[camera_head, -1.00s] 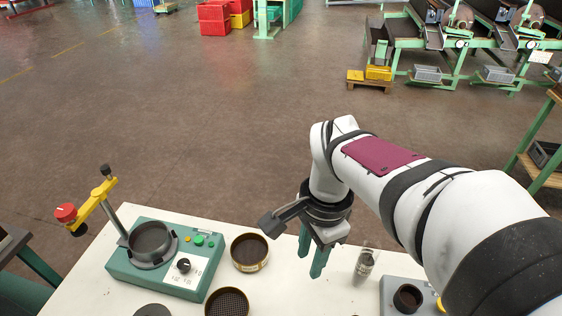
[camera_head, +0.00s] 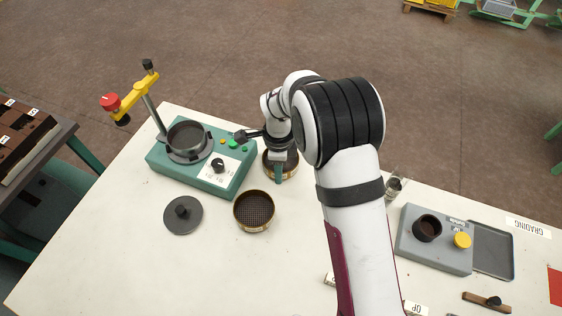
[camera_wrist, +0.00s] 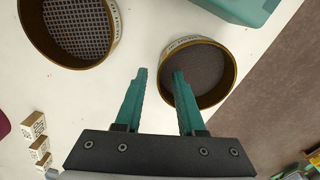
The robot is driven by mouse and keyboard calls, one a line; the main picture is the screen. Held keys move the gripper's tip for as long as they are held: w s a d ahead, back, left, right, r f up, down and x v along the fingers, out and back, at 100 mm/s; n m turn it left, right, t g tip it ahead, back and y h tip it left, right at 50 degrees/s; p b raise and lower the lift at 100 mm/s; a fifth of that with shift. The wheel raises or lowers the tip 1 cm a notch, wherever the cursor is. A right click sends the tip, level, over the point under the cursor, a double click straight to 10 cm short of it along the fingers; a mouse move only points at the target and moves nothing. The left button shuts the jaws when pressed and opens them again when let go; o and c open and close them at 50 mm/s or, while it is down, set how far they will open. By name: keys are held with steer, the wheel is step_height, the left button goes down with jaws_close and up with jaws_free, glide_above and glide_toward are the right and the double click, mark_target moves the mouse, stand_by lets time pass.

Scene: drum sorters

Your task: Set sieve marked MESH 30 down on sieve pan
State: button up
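My gripper (camera_head: 279,178) is open and empty, pointing down over a brass-rimmed sieve with fine dark mesh (camera_wrist: 205,62). In the wrist view the fingers (camera_wrist: 160,75) stand on either side of that sieve's near-left rim; I cannot tell whether they touch it. My wrist partly hides this sieve in the head view (camera_head: 269,170). A second brass-rimmed sieve with coarser mesh (camera_head: 254,211) lies on the table to its lower left. The lettering on both rims is too small to read. A dark grey round pan (camera_head: 187,141) sits on the green shaker, apparently the sieve pan.
The green shaker (camera_head: 215,183) carries a post with a yellow arm and red knob (camera_head: 109,102) beside the pan. A grey lid (camera_head: 183,215) lies in front. A glass jar (camera_head: 396,187), grey box (camera_head: 433,240) and tray (camera_head: 492,252) are at right. Small lettered blocks (camera_wrist: 34,125) lie nearby.

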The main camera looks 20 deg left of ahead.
steer(key=shift+f, duration=0.55)
jaws_close()
stand_by(1.0)
